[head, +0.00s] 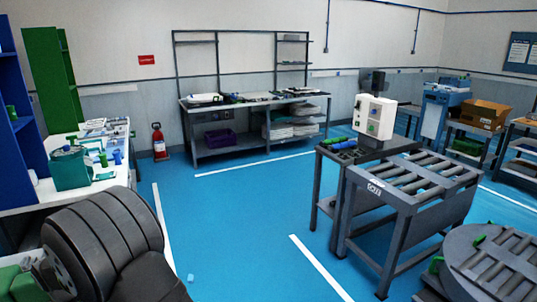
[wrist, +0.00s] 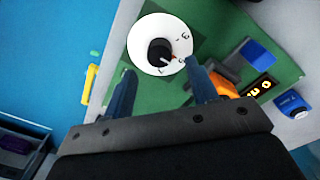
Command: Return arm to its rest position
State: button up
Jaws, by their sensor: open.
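My gripper (wrist: 159,68) shows in the wrist view with its two dark blue fingers spread apart and nothing held between them. Beyond the fingertips is a round white dial (wrist: 148,31) with a black knob and a small red pointer, set on a green panel (wrist: 215,18). The right finger overlaps the dial's lower edge in the picture; I cannot tell whether they touch. In the head view my gripper does not show. A large black ribbed part of my arm fills the lower left there.
In the wrist view an orange part (wrist: 220,86) and a blue knob (wrist: 291,103) lie right of the fingers, and a yellow handle (wrist: 89,84) left.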

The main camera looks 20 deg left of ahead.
notch_tip(320, 180, up, 12)
notch_tip(320, 180, down, 17)
jog(key=shift+d, duration=0.1)
jog(key=shift+r+n, duration=0.15)
jog(key=shift+n, duration=0.55)
jog(key=n, duration=1)
jog(key=shift+n, duration=0.3)
jog(key=shift+r, duration=1.35)
